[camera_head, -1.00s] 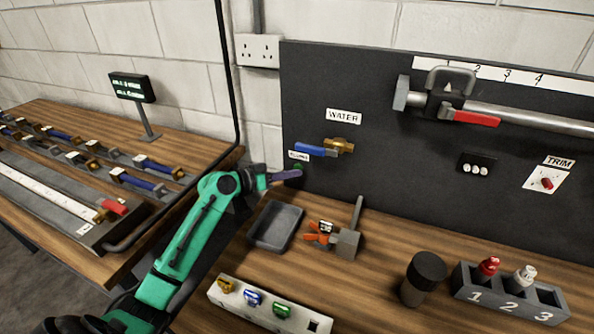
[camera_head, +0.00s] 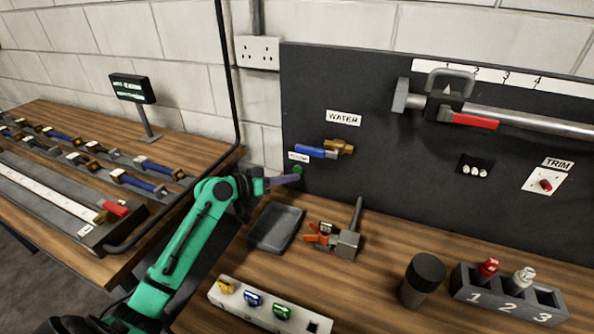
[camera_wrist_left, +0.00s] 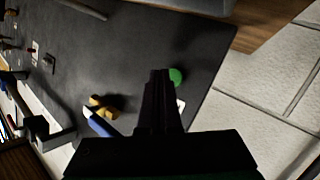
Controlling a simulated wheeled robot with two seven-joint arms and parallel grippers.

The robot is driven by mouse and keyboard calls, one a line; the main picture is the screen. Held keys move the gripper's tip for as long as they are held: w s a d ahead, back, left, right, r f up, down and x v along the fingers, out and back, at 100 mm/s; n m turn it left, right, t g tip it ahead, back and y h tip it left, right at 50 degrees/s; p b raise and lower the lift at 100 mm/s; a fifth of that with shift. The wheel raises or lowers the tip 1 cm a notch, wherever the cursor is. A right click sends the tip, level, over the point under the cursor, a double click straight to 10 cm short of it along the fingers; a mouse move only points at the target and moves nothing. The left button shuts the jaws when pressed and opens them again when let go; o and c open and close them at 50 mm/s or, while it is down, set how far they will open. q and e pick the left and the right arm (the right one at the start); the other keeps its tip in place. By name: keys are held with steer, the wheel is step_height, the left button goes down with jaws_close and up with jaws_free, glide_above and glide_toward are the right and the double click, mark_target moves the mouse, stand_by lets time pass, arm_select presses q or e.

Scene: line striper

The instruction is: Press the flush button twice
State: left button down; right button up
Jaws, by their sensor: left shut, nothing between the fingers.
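The flush button is a small green round button (camera_head: 297,169) on the dark panel, under a small white label (camera_head: 299,157) beside the blue water lever. In the left wrist view the green button (camera_wrist_left: 176,76) shows just beside my fingertips. My left gripper (camera_head: 296,178) is shut and empty, its fingertips just below and in front of the button in the head view. It also shows in the left wrist view (camera_wrist_left: 160,75). I cannot tell whether the fingertips touch the button. My right gripper is not in view.
The blue lever with its brass valve (camera_head: 340,147) is close above and right of my left gripper. A grey tray (camera_head: 258,236) and a metal block with orange clips (camera_head: 347,245) stand below on the bench. A small display (camera_head: 131,88) stands at the left.

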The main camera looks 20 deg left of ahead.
arm_select(q)
steer(key=shift+s, duration=0.4)
steer(key=shift+s+d+p, duration=0.15)
steer(key=shift+s+p, duration=0.5)
steer(key=shift+s, duration=1.45)
